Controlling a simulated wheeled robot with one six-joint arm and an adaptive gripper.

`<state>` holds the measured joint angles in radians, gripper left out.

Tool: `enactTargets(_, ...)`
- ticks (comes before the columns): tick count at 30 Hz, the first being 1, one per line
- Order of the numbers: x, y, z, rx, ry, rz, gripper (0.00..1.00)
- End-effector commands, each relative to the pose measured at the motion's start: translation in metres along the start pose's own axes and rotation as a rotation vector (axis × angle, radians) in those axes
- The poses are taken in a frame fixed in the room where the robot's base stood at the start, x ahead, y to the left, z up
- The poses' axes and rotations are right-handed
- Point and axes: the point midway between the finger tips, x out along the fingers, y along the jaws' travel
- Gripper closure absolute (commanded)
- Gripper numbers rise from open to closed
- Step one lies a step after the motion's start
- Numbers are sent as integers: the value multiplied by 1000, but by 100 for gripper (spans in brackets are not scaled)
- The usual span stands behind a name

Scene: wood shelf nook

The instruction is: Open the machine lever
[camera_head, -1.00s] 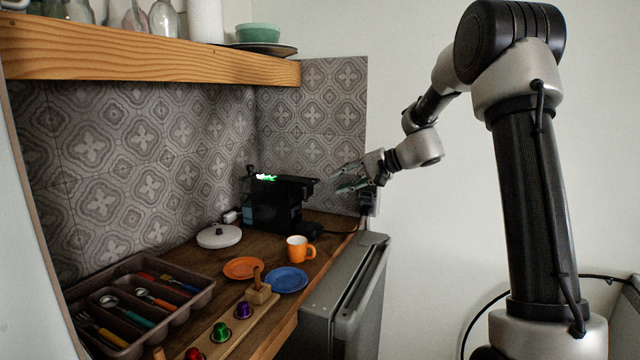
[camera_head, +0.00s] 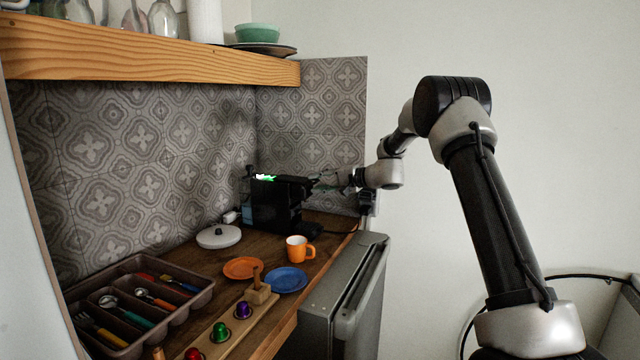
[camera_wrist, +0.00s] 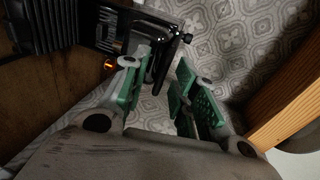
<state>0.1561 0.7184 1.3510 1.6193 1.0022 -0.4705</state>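The black coffee machine (camera_head: 275,206) stands at the back of the wooden counter, with green-white lights on its top. It also shows at the upper left of the wrist view (camera_wrist: 88,28). Its black lever (camera_wrist: 168,62) reaches out from the machine in the wrist view, its end lying between my finger pads. My gripper (camera_head: 322,181) is at the machine's right side, near its top. In the wrist view my gripper (camera_wrist: 163,92) is open, with green pads on both sides of the lever. I cannot tell whether a pad touches it.
An orange mug (camera_head: 297,249), an orange plate (camera_head: 243,268) and a blue plate (camera_head: 287,280) sit in front of the machine. A cutlery tray (camera_head: 150,300) and a capsule holder (camera_head: 262,318) are nearer. A wooden shelf (camera_head: 150,66) runs above. Tiled walls stand behind.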

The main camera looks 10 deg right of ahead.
Motion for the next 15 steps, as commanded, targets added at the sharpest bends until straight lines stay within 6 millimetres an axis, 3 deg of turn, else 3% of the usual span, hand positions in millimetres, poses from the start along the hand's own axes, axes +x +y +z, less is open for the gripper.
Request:
enactTargets(6, 0, 0, 0, 0, 0, 0, 73)
enactTargets(11, 0, 0, 0, 0, -1, 0, 100)
enactTargets(15, 0, 0, 0, 0, -1, 1, 100)
